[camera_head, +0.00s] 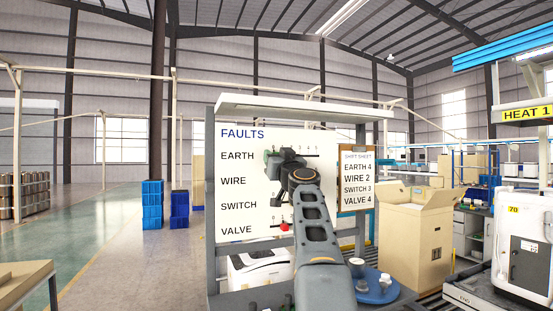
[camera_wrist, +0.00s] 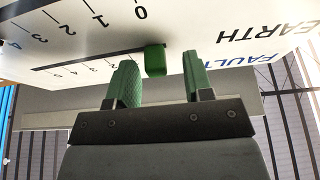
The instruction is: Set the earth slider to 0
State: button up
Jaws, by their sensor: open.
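The white FAULTS board (camera_head: 240,160) stands ahead with rows for earth, wire, switch and valve. In the wrist view, which shows the board upside down, the green earth slider knob (camera_wrist: 155,60) is at the right end of its dark slot (camera_wrist: 85,59), on the 0 side of the scale. The exact mark under it is hard to tell. My gripper (camera_wrist: 158,78) is open, with a green finger on each side of the knob and visible gaps. In the head view, my gripper (camera_head: 278,160) and arm hide the earth slider.
A shift sheet (camera_head: 357,178) beside the board reads earth 4, wire 2, switch 3, valve 4. A red knob (camera_head: 284,226) shows on the valve row. A shelf (camera_head: 265,103) overhangs the board. A cardboard box (camera_head: 415,240) stands at the right; floor (camera_head: 120,230) is open at the left.

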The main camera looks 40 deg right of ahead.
jog(key=b+v, duration=0.9)
jog(key=v, duration=0.4)
jog(key=shift+s+f, duration=0.2)
jog(key=shift+s, duration=0.15)
jog(key=shift+a, duration=0.15)
